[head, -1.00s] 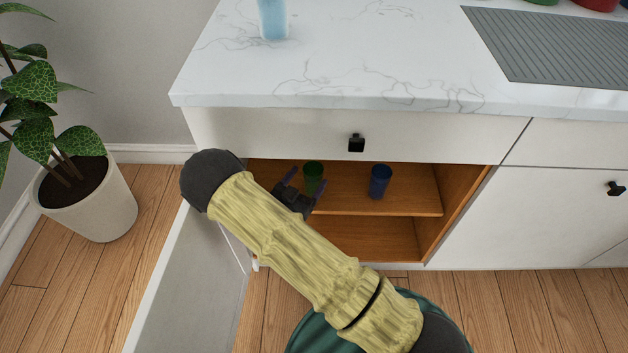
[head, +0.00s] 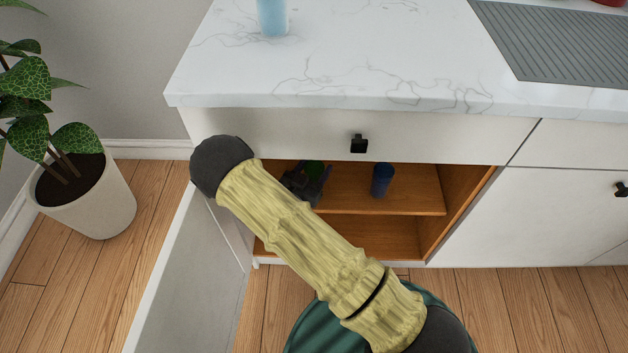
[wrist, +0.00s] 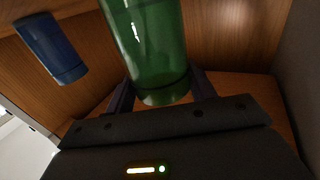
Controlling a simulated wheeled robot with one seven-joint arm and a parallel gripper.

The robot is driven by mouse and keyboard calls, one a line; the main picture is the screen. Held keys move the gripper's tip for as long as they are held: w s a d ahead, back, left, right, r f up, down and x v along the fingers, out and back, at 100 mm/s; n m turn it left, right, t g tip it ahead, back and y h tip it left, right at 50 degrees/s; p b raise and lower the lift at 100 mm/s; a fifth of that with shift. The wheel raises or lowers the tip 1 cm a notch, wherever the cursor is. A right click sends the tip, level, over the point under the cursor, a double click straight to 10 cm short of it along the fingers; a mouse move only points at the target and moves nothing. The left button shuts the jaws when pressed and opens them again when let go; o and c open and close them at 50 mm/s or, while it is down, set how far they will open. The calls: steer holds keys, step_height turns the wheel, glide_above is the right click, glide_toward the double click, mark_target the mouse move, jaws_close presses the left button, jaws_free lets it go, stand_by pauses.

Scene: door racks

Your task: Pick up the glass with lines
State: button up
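A green glass (wrist: 155,45) stands on the cabinet's upper shelf (head: 345,202), large in the wrist view, with a dark line near its base. In the head view only its top (head: 313,167) shows. A blue glass (head: 381,180) stands to its right on the same shelf. It also shows in the wrist view (wrist: 50,47), with a faint line near its base. I cannot tell which one the task means. My gripper (head: 308,178) is inside the cabinet, open, with a finger on each side of the green glass. Contact is not clear.
The cabinet door (head: 190,285) hangs open at the left. A drawer front (head: 270,130) and the marble counter (head: 330,60) lie above the opening. A light blue glass (head: 272,16) stands on the counter. A potted plant (head: 85,200) is at the far left.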

steer(key=shift+a, duration=0.15)
steer(key=c, duration=0.9)
step_height(320, 180, up, 10)
steer(key=p, duration=0.3)
steer(key=shift+w, duration=0.1)
